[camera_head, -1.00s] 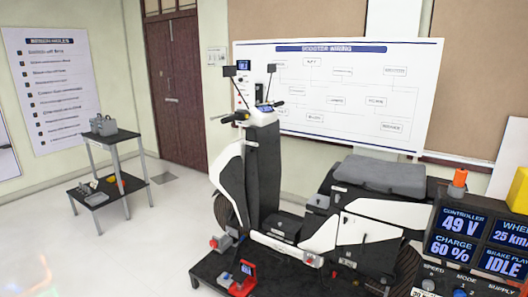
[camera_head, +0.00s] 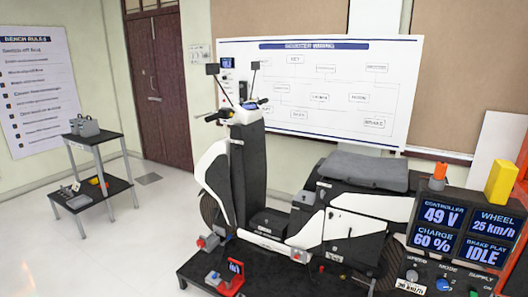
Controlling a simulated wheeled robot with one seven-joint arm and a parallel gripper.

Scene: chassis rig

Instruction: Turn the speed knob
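The speed knob (camera_head: 411,275) is a small grey knob under the SPEED label, at the lower left of the control panel (camera_head: 428,256) in the bottom right of the head view. A small white readout (camera_head: 411,287) sits just below it; it seems to read 30 km/h, though the text is small. I cannot make out which way the knob points. My gripper is not in view.
The panel's screens (camera_head: 437,226) read 49 V, 60 %, 25 km/h and IDLE. A blue mode knob (camera_head: 443,284) sits right of the speed knob. A white-and-black scooter (camera_head: 345,222) stands left of the panel. Open floor (camera_head: 110,245) lies at the left.

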